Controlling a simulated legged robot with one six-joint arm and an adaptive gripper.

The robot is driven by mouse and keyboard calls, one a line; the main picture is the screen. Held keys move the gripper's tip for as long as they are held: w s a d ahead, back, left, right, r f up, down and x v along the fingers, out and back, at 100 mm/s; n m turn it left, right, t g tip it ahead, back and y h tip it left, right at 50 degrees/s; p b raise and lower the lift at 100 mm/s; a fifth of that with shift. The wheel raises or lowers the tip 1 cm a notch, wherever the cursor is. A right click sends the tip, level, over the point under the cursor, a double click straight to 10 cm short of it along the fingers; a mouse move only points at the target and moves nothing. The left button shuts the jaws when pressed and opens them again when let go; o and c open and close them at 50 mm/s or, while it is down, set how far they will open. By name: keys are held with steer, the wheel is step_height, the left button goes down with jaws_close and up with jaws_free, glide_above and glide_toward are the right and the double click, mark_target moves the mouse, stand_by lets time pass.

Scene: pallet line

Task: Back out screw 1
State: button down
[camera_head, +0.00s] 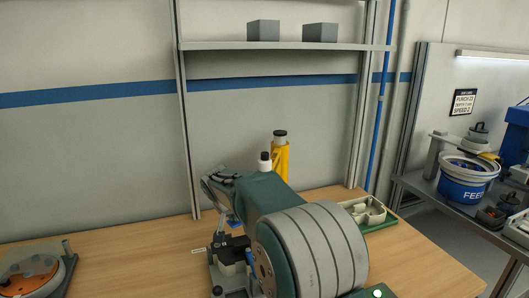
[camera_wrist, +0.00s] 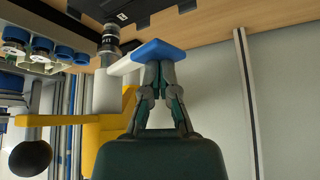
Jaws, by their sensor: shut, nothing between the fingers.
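My gripper (camera_wrist: 159,66) shows in the wrist view with its two grey fingers together and nothing held between them. The fingertips overlap the blue end of a blue and white bar (camera_wrist: 159,52); I cannot tell whether they touch it. In the head view my gripper is mostly hidden by my own arm; grey finger links show left of it, above a dark and white fixture (camera_head: 232,250) on the wooden bench. A yellow body with a black cap (camera_head: 281,160) stands behind my arm. I cannot pick out screw 1 in either view.
The wooden bench (camera_head: 130,262) has clear room at the left middle. An orange and grey round device (camera_head: 32,275) sits at its left. A green tray (camera_head: 372,218) lies right of my arm. A blue and white feeder bowl (camera_head: 467,182) stands at the far right. A shelf (camera_head: 285,46) hangs above.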

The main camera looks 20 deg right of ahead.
steer(key=shift+r, duration=3.85)
steer(key=s+r+n, duration=0.2)
steer(key=s+r, duration=0.2)
steer(key=s, duration=0.7)
steer(key=s+f+n+y, duration=0.1)
steer(key=s+f, duration=0.3)
steer(key=s, duration=0.9)
steer(key=s+f+n+y, duration=0.1)
steer(key=s+f+n, duration=0.1)
steer(key=s, duration=1.2)
steer(key=shift+s+f+y, duration=0.3)
steer(key=shift+f+y, duration=0.1)
steer(key=shift+f, duration=0.5)
